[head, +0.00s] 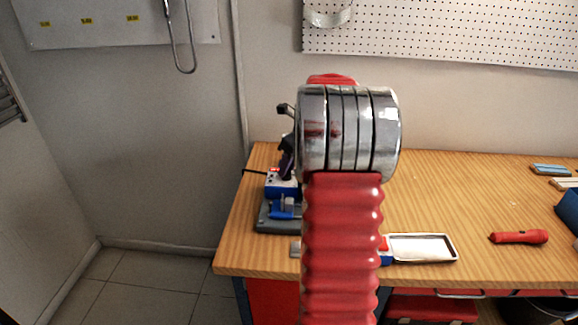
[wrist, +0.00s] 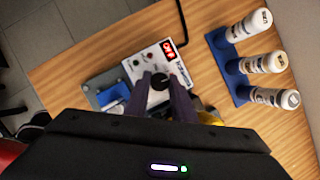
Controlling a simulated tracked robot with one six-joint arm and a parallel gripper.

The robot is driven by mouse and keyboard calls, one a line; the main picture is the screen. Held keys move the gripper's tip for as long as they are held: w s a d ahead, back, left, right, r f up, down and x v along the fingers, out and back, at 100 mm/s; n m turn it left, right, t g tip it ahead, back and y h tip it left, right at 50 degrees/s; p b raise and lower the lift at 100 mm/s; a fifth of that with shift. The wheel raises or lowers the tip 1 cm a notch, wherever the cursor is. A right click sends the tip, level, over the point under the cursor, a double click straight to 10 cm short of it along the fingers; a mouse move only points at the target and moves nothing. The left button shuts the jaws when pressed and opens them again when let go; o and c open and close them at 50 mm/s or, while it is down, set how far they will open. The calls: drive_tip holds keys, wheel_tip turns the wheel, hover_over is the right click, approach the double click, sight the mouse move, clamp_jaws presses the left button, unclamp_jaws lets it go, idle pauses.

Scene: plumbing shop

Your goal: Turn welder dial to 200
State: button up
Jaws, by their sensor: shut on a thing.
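The welder (wrist: 142,64) is a small box with a white face, a red lit display (wrist: 168,48) and a black round dial (wrist: 160,80) in the wrist view. I cannot read the display surely. My gripper (wrist: 161,84) has its two dark fingers on either side of the dial, shut on it. In the head view the welder (head: 284,188) stands at the left end of the bench, and my arm hides part of it and most of my gripper.
A blue clamp (wrist: 115,95) on a grey base sits beside the welder. Several white bottles stand in a blue rack (wrist: 229,68) to the right. On the wooden bench (head: 480,205) lie a white-lined tray (head: 422,248) and a red flashlight (head: 518,237).

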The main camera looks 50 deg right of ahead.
drive_tip(key=shift+d, duration=0.15)
drive_tip(key=shift+c, duration=0.9)
drive_tip(key=shift+n, duration=0.4)
drive_tip(key=n+y, duration=0.1)
drive_tip(key=n, duration=0.1)
drive_tip(key=shift+n, duration=0.3)
drive_tip(key=n, duration=0.2)
drive_tip(key=n+g+y, duration=0.1)
drive_tip(key=n, duration=0.1)
drive_tip(key=shift+w+d+n+y, duration=0.15)
drive_tip(key=shift+d+n+y, duration=0.05)
drive_tip(key=shift+n+y, duration=0.1)
drive_tip(key=n, duration=0.1)
drive_tip(key=n+g, duration=0.1)
drive_tip(key=n, duration=0.1)
drive_tip(key=shift+w+d+n+g+y, duration=0.1)
drive_tip(key=shift+n+g+y, duration=0.2)
drive_tip(key=shift+y, duration=0.1)
drive_tip(key=n+g, duration=0.1)
drive_tip(key=n, duration=0.3)
drive_tip(key=shift+w+y, duration=0.15)
drive_tip(key=shift+y, duration=0.15)
clamp_jaws()
unclamp_jaws()
drive_tip(key=shift+n+g, duration=0.3)
